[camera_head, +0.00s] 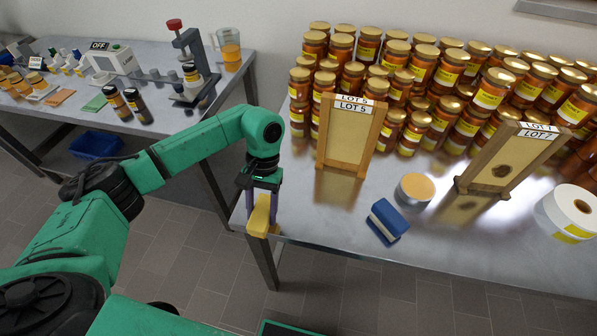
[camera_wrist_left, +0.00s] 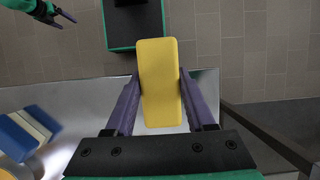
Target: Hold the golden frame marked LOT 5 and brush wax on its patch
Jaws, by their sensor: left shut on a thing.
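The golden frame labelled LOT 5 (camera_head: 345,145) stands upright on the steel table, in front of the jars. Its panel looks plain from here; I cannot make out a separate patch. My left gripper (camera_head: 262,208) is shut on a yellow block (camera_head: 260,217) at the table's left front corner, apart from the frame. The left wrist view shows the yellow block (camera_wrist_left: 160,80) between both purple fingers. A round tub with an orange top (camera_head: 416,187) sits right of the frame. My right gripper (camera_wrist_left: 62,18) shows small in the left wrist view, its fingers apart and empty.
A blue-and-white block (camera_head: 387,221) lies near the front edge. Stacked jars (camera_head: 420,80) fill the back. Another bench (camera_head: 60,115) stands left.

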